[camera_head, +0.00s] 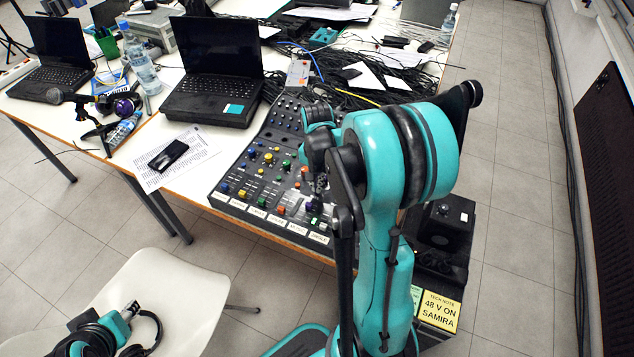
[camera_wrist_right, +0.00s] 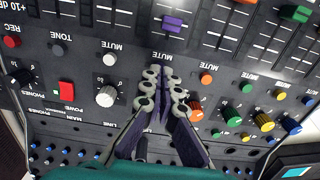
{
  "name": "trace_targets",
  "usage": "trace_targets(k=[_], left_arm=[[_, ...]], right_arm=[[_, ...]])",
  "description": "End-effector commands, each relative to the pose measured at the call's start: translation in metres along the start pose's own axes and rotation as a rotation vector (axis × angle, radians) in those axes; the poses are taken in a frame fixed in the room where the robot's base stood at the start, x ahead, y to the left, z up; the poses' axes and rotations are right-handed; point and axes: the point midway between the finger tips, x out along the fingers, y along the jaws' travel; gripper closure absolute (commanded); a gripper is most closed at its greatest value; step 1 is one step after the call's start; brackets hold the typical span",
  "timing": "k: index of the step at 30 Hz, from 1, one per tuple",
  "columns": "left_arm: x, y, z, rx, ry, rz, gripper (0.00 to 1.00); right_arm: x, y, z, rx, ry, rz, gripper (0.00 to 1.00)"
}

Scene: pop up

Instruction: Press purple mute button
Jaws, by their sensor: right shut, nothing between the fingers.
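The mixing console (camera_head: 240,170) lies on the table's near right corner, with coloured knobs, buttons and faders. My right gripper (camera_head: 318,190) points down over its front right part. In the right wrist view, my right gripper (camera_wrist_right: 165,80) is shut and empty, its fingertips just below a MUTE label. The fingers cover the spot in the row between a white button (camera_wrist_right: 110,59) and an orange button (camera_wrist_right: 206,78); no purple button shows clearly there. A purple fader cap (camera_wrist_right: 173,22) is beyond the tips. Contact cannot be told. My left gripper (camera_head: 131,309) is low at the left, over the chair.
A laptop (camera_head: 213,70), bottle (camera_head: 140,60) and paper sheet (camera_head: 195,155) are left of the console. Tangled cables (camera_head: 400,90) lie behind it. A white chair (camera_head: 165,290) stands in front. A black box (camera_head: 447,222) is right of my right arm.

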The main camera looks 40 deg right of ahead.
Motion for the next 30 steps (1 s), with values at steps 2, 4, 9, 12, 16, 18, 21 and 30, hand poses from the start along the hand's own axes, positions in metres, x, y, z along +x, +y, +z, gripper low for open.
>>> trace_targets(k=[2, 4, 9, 12, 16, 18, 21, 30], left_arm=[[0.000, 0.000, 0.000, 0.000, 0.000, 0.000, 0.60], [-0.001, 0.000, -0.001, 0.000, 0.000, 0.000, 0.60], [0.000, 0.000, 0.000, 0.000, 0.000, 0.000, 0.60], [0.002, 0.000, 0.001, 0.000, 0.000, 0.000, 0.60], [0.006, 0.000, 0.004, 0.000, 0.000, 0.000, 0.60], [0.009, 0.000, 0.006, 0.000, 0.000, 0.000, 0.60], [0.011, 0.000, 0.008, 0.000, 0.000, 0.000, 0.60], [0.009, 0.000, 0.007, 0.000, 0.000, 0.000, 0.60]], right_arm=[[0.000, 0.000, 0.000, 0.000, 0.000, 0.000, 1.00], [-0.001, 0.000, 0.000, 0.000, 0.000, 0.000, 1.00], [0.000, 0.000, 0.000, 0.000, 0.000, 0.000, 1.00], [0.003, 0.000, 0.000, 0.000, 0.000, 0.000, 1.00], [0.009, 0.000, 0.000, 0.000, 0.000, 0.000, 1.00], [0.013, 0.000, 0.000, 0.000, 0.000, 0.000, 1.00], [0.017, 0.000, 0.000, 0.000, 0.000, 0.000, 1.00], [0.015, 0.000, 0.000, 0.000, 0.000, 0.000, 1.00]])
